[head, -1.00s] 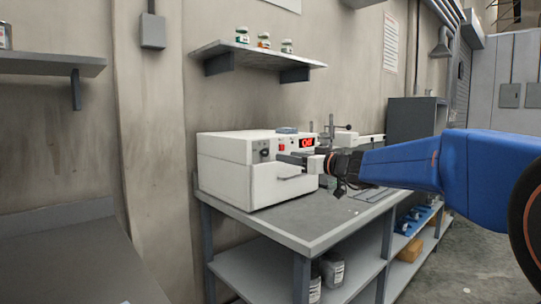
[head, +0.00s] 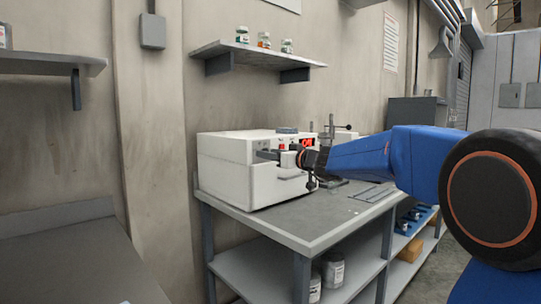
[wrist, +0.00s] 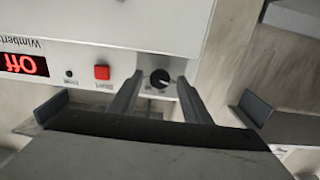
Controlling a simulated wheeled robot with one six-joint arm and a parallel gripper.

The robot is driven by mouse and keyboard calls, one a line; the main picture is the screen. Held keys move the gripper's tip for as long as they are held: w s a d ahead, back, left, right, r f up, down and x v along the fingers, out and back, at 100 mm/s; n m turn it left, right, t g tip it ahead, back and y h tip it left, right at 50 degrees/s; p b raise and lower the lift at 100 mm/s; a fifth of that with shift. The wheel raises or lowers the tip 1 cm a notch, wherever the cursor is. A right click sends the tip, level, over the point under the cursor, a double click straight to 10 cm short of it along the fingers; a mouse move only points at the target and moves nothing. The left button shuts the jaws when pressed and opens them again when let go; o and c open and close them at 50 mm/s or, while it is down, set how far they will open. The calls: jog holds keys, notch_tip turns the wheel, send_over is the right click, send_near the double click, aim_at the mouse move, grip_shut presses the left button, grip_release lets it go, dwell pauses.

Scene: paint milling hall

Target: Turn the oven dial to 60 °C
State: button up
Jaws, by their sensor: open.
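The white oven (head: 225,170) stands on the grey bench. Its dial (wrist: 160,79), black with a pale pointer mark, shows in the wrist view, which sees the panel upside down. My gripper (wrist: 159,76) is open, with one finger on each side of the dial in that view. I cannot tell whether the fingers touch it. In the head view my gripper (head: 266,153) is at the oven's front and hides the dial. The red display (wrist: 24,64) reads "Off". A red start button (wrist: 102,72) is beside the dial.
The bench (head: 290,222) is clear in front of the oven. A metal stand (head: 331,150) is to the oven's right. A wall shelf (head: 258,52) with small jars hangs above. Another bench (head: 70,255) is at the left.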

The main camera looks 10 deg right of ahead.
jog(key=c, duration=1)
jog(key=shift+m, duration=0.3)
jog(key=shift+f+m, duration=0.1)
jog(key=shift+m, duration=14.6)
